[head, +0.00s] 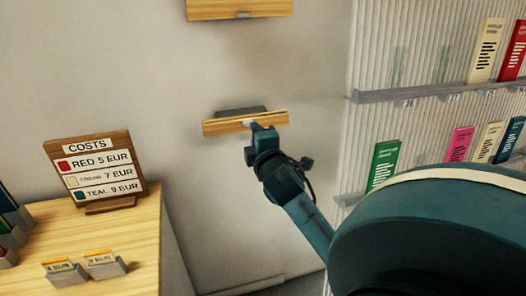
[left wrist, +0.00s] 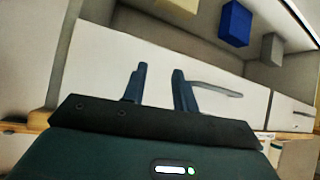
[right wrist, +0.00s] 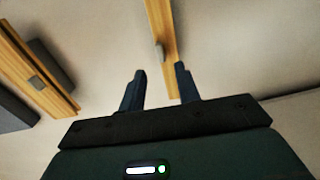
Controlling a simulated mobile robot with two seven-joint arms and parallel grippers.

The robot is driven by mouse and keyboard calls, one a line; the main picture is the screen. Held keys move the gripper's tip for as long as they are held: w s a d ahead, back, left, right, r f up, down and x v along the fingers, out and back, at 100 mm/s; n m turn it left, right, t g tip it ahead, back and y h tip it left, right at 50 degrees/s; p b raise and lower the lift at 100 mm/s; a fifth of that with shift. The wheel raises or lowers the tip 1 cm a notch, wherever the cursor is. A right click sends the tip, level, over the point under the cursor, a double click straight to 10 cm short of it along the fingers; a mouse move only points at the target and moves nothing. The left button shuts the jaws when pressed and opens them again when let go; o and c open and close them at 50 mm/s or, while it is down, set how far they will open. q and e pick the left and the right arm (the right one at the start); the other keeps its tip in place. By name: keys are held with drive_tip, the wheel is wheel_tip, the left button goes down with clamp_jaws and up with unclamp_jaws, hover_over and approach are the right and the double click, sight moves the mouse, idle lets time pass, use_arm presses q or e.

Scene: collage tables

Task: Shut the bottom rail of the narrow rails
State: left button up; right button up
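The lower narrow rail (head: 222,127) has a wooden front and stands out from the wall, with a dark grey part showing behind it. The upper narrow rail (head: 240,8) is cut off by the top edge of the head view. My right gripper (head: 254,125) is at the lower rail's front; I cannot tell if it touches. In the right wrist view its fingers (right wrist: 160,72) are apart and empty, with a wooden front (right wrist: 164,25) just beyond them. My left gripper (left wrist: 160,68) is open and empty, outside the head view.
A second wooden front (right wrist: 28,75) shows at the left of the right wrist view. A wooden counter (head: 130,235) with a price sign (head: 97,170) is at left. Card shelves (head: 430,92) are at right. A white drawer (left wrist: 100,65) faces my left gripper.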

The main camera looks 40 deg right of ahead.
drive_tip(key=v, duration=0.7)
drive_tip(key=shift+b, duration=0.4)
drive_tip(key=s+a+f+m+g+y, duration=0.1)
drive_tip(key=a+f+m+y, duration=0.15)
drive_tip(key=a+f, duration=0.45)
drive_tip(key=a+f+m+g+y, duration=0.1)
drive_tip(key=a+f+y, duration=0.3)
drive_tip(key=f, duration=0.7)
drive_tip(key=s+a+f+m+g+y, duration=0.2)
drive_tip(key=s+a+f+m+y, duration=0.3)
drive_tip(key=s+a+f, duration=0.5)
wheel_tip(320, 180, down, 4)
drive_tip(key=a+m, duration=0.1)
drive_tip(key=a, duration=0.2)
drive_tip(key=shift+s+f+g, duration=0.2)
drive_tip(key=shift+s+g, duration=0.2)
